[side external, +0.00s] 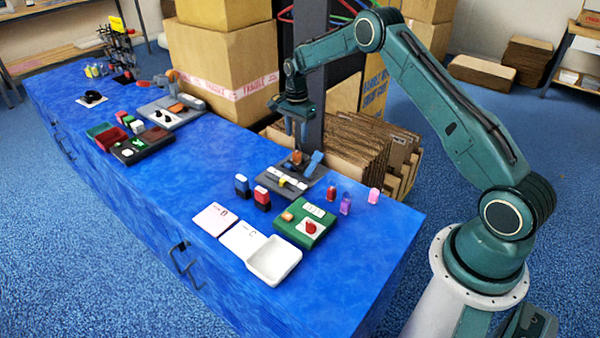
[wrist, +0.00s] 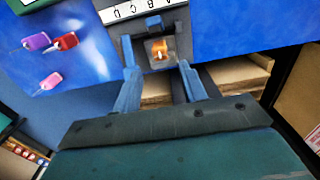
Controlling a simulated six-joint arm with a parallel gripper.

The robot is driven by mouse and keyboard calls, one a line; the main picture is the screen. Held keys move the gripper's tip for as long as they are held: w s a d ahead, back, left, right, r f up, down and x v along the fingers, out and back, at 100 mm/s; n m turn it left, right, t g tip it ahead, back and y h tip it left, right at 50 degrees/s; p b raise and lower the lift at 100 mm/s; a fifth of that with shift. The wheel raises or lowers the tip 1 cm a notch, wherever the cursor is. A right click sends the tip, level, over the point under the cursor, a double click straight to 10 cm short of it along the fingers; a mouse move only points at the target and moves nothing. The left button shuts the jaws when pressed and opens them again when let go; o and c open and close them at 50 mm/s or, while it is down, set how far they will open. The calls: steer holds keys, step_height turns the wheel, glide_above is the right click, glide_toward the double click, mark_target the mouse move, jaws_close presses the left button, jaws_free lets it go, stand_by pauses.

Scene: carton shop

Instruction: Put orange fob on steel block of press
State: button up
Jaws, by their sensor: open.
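The orange fob (side external: 297,157) (wrist: 159,47) lies on the steel block (wrist: 150,60) of the press, as far as the wrist view shows. The press (side external: 283,181) is a dark grey base with a blue lever (side external: 316,161) and a row of white letter tiles (wrist: 137,8). My gripper (side external: 297,131) is above the press, pointing down. In the wrist view its two blue-grey fingers (wrist: 159,73) are spread apart, with the orange fob in line with the gap between them. Neither finger appears to touch the fob.
A green board (side external: 304,237), two stamps (side external: 262,197), white cards (side external: 242,239) and a white tray (side external: 273,271) are nearer the front. Cardboard stands behind the table.

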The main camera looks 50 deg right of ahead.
steer(key=shift+r, duration=2.8)
steer(key=s+a+r+n+t, duration=0.1)
steer(key=s+a+r+n, duration=0.3)
steer(key=s+a+r, duration=0.5)
steer(key=s+a+r+n+t, duration=0.25)
steer(key=s+r+n, duration=0.35)
steer(key=r, duration=0.7)
steer(key=s+a+n+t, duration=0.1)
steer(key=s+a+n, duration=0.2)
steer(key=s, duration=0.9)
steer(key=s+a+n+t, duration=0.1)
steer(key=s+a+n, duration=0.3)
steer(key=s, duration=0.8)
steer(key=shift+n, duration=0.5)
